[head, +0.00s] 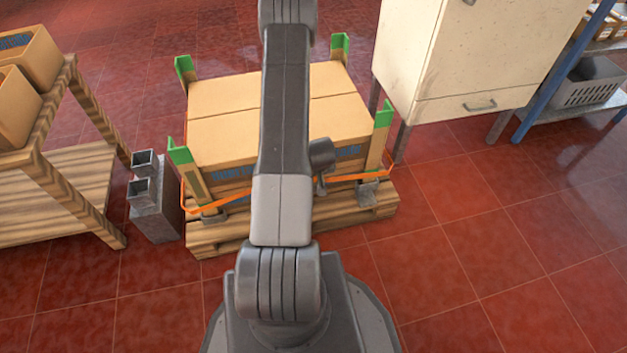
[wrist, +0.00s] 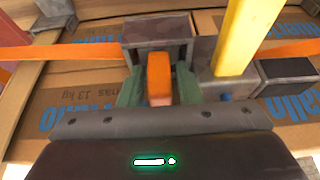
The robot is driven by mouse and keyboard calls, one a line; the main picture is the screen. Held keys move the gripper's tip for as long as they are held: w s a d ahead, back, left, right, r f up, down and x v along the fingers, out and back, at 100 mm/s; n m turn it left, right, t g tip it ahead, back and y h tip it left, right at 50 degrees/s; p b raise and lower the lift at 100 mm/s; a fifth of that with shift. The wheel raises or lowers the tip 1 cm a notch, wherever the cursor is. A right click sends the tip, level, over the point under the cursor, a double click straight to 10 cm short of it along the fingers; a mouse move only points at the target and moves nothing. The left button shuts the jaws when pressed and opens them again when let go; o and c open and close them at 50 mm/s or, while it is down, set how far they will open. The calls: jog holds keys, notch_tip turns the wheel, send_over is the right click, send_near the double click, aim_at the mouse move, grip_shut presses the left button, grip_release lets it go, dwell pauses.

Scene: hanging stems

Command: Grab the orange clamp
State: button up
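The orange clamp (wrist: 158,76) shows in the wrist view as an upright orange piece in front of a grey metal block (wrist: 160,32). My gripper (wrist: 158,92) has one finger on each side of its lower part. The fingers are close to it, but I cannot tell whether they press on it. In the head view my own arm hides the clamp and most of the gripper. An orange strap (head: 240,199) runs around the cartons on the pallet; it also shows in the wrist view (wrist: 70,50) on both sides of the metal block.
Cartons (head: 225,95) with green corner guards stand on a wooden pallet (head: 225,243). A yellow bar (wrist: 245,35) rises just right of the clamp. A wooden shelf (head: 60,190) and grey metal tubes (head: 152,205) stand left, a cream cabinet (head: 460,55) right. Red floor is clear at front right.

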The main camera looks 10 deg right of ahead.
grip_shut()
jog(key=shift+r, duration=0.1)
